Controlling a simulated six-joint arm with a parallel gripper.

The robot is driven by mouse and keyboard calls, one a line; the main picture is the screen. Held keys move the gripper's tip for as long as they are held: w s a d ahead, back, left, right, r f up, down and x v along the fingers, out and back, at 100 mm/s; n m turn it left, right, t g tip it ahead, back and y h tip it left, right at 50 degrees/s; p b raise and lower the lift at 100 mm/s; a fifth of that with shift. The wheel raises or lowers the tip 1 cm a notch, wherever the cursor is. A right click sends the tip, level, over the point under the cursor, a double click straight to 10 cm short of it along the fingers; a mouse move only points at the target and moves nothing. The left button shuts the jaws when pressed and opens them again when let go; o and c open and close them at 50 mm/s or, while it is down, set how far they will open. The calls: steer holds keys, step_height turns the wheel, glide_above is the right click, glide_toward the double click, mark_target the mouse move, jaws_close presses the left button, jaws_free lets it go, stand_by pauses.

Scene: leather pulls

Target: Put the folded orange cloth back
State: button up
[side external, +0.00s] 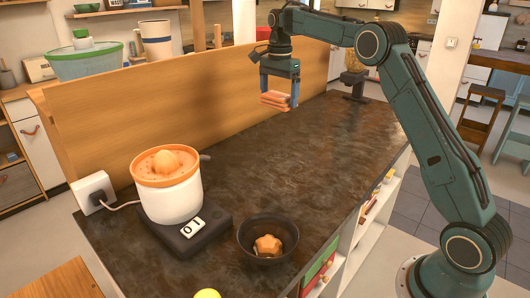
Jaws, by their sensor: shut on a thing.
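The folded orange cloth (275,100) is a small stack of orange layers. My gripper (278,96) points down and is shut on the cloth, with a finger on each side of it. It holds the cloth in the air above the far part of the dark countertop (290,150), near the wooden back panel. The cloth looks roughly level. Nothing visible touches it from below.
A white and orange juicer (170,190) stands on a dark base at the front left, its cord running to a white socket block (93,192). A dark bowl (267,255) holds an orange-tan piece. The wooden panel (150,95) borders the counter. The counter's middle is clear.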

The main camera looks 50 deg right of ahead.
mark_target(277, 161)
step_height(277, 161, down, 19)
steer(key=shift+f, duration=0.2)
stand_by(0.8)
steer(key=shift+f, duration=0.1)
steer(key=o, duration=0.8)
steer(key=shift+c, duration=0.2)
step_height(277, 161, up, 12)
stand_by(0.3)
stand_by(0.4)
